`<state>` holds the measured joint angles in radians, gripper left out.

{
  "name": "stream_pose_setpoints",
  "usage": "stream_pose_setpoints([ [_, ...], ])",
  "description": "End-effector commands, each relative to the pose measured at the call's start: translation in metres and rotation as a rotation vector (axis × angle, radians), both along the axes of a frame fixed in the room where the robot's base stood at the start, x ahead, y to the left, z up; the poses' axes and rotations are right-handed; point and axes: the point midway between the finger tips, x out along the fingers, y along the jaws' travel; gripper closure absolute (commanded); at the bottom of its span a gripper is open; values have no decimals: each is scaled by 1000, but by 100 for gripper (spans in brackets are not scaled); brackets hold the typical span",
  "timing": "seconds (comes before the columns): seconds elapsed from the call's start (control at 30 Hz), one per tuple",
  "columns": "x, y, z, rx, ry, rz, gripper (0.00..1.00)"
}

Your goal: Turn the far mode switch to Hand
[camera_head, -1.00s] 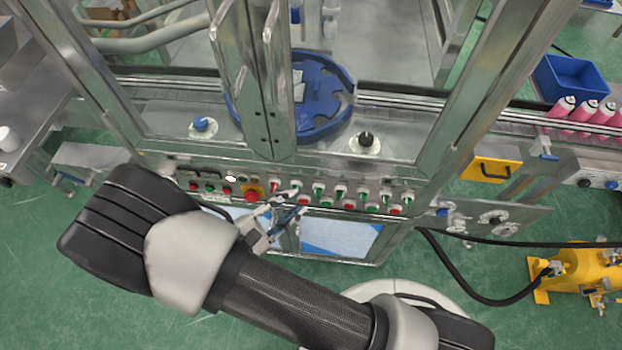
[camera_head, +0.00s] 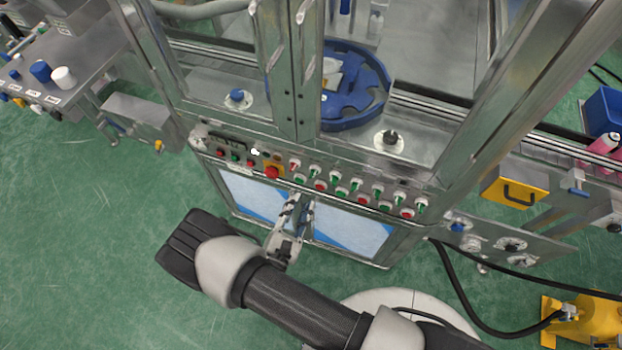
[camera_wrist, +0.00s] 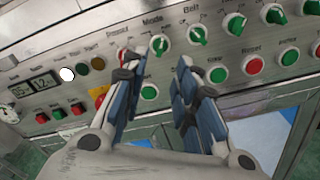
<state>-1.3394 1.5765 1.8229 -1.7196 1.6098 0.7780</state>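In the wrist view, a round green selector (camera_wrist: 159,46) sits under a label reading "Mode", its pointer roughly upright. It also shows in the upper row of the panel in the head view (camera_head: 314,170). Whether it is the far mode switch, or another one exists, I cannot tell; Hand is not legible. My gripper (camera_wrist: 157,68) is open and empty, its two blue-grey fingers apart, with the selector beyond the gap between their tips. In the head view my gripper (camera_head: 297,207) is just in front of and below the panel, apparently not touching it.
The panel (camera_head: 236,146) carries several selectors and red and green buttons. A red emergency button (camera_head: 272,172) is to the left. The fingers hide part of the lower button row. Glass-fronted cabinet doors (camera_head: 350,229) are below. Green floor is free in front.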

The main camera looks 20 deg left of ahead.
Motion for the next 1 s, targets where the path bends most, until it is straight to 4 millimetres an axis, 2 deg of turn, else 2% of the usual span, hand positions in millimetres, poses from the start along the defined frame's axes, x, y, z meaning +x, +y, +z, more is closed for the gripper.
stream_pose_setpoints([
  [0.03,13,-4,0,1,-1,-9,72],
  [0.2,49,-6,0,2,0,-6,72],
  [0.43,84,-8,0,2,-1,-5,72],
  [0.6,94,-8,0,0,0,-1,72],
  [0.87,95,-8,0,0,0,0,72],
  [1.0,95,-8,0,0,0,0,80],
])
